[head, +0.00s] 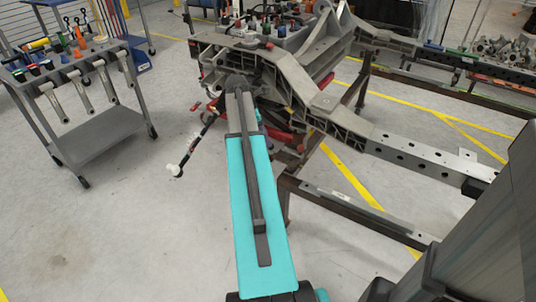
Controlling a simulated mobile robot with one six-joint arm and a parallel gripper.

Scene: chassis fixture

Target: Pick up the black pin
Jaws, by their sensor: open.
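Several small coloured pins or knobs stand on a grey tray (290,42) on top of the chassis, at the top middle of the head view. Some look dark, but they are too small for me to tell which is the black pin. More colourful pieces, some of them dark, stand on the top of a grey cart (62,66) at the left. My teal arm reaches from the bottom up to the chassis, short of the tray in the picture. I cannot make out my gripper; it seems hidden beyond the arm's far end.
The grey chassis frame (405,147) runs from the top middle to the right on dark supports. A thin dark rod with a white end (175,170) sticks out at its left. Metal brackets (103,82) hang on the cart. The floor between cart and arm is clear.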

